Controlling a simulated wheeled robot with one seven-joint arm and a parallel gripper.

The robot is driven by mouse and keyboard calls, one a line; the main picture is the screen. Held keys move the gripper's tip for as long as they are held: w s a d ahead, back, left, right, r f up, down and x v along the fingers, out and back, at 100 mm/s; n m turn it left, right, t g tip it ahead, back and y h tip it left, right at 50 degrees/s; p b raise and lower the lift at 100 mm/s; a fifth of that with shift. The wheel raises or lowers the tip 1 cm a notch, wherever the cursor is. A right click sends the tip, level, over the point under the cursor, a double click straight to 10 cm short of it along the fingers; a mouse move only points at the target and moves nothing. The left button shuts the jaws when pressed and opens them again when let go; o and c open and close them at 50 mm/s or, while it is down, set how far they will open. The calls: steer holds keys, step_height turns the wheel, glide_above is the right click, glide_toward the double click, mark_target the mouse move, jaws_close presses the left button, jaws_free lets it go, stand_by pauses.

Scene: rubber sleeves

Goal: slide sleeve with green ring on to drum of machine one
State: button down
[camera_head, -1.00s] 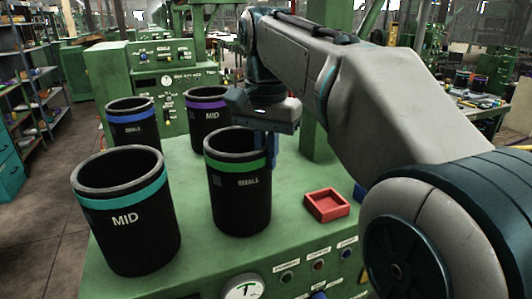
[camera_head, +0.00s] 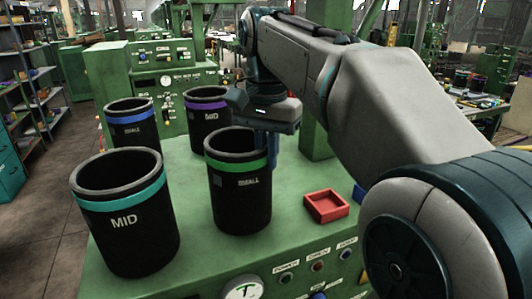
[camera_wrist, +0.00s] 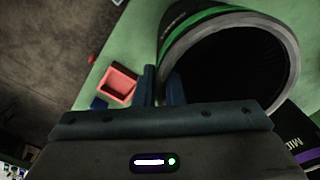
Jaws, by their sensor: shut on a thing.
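The black sleeve with the green ring (camera_head: 240,190) stands upright on the green machine table, its open mouth facing up. My gripper (camera_head: 268,143) is at the right side of its rim, pointing down. In the wrist view the two blue fingers (camera_wrist: 161,86) are closed on the wall of the sleeve (camera_wrist: 176,40), one finger inside the mouth and one outside. The drum of machine one cannot be made out in these views.
A sleeve with a teal ring (camera_head: 125,215) stands at the left front, one with a blue ring (camera_head: 133,128) behind it, and one with a purple ring (camera_head: 207,112) behind the green-ringed one. A red tray (camera_head: 327,206) lies to the right. Knobs and a gauge line the table's front.

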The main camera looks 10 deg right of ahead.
steer(key=shift+r+p, duration=3.3)
steer(key=shift+r, duration=0.2)
steer(key=shift+a+f, duration=0.1)
steer(key=shift+a, duration=0.05)
